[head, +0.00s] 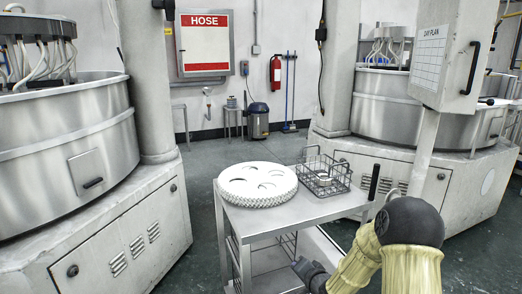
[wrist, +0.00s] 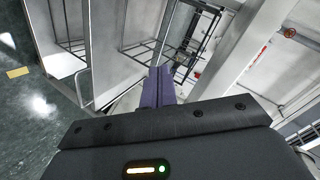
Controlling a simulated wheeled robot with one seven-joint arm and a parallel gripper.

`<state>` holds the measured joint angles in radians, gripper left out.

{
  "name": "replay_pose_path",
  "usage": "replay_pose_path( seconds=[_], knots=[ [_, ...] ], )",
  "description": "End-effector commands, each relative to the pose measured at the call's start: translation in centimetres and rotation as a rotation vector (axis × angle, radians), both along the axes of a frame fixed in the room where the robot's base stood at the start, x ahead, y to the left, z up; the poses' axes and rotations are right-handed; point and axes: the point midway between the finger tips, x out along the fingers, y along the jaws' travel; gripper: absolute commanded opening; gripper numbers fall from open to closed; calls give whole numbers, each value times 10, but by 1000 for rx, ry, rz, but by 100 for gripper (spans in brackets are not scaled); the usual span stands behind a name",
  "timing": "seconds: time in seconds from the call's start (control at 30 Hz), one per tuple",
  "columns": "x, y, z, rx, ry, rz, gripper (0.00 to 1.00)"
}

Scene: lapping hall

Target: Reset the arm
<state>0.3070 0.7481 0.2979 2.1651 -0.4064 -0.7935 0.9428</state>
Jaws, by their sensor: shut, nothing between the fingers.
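My gripper (wrist: 158,85) shows in the wrist view as two purple fingers pressed together with nothing between them. In the head view my gripper (head: 302,265) is a dark shape at the bottom, low beside the front of the steel cart (head: 275,221). My arm reaches down to it from the lower right, in a yellowish cover with a dark joint. The fingertips are small in the head view. The wrist view looks along the fingers at pale metal frames and wire racks.
The cart top carries a white toothed disc stack (head: 257,183) and a wire basket (head: 325,174) with something round in it. Large lapping machines stand left (head: 65,130) and right (head: 430,112). Green floor shows between them.

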Motion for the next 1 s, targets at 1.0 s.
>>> replay_pose_path(
  seconds=[1.0],
  knots=[
    [-285, -34, 83, -777, 650, 526, 0]
  ],
)
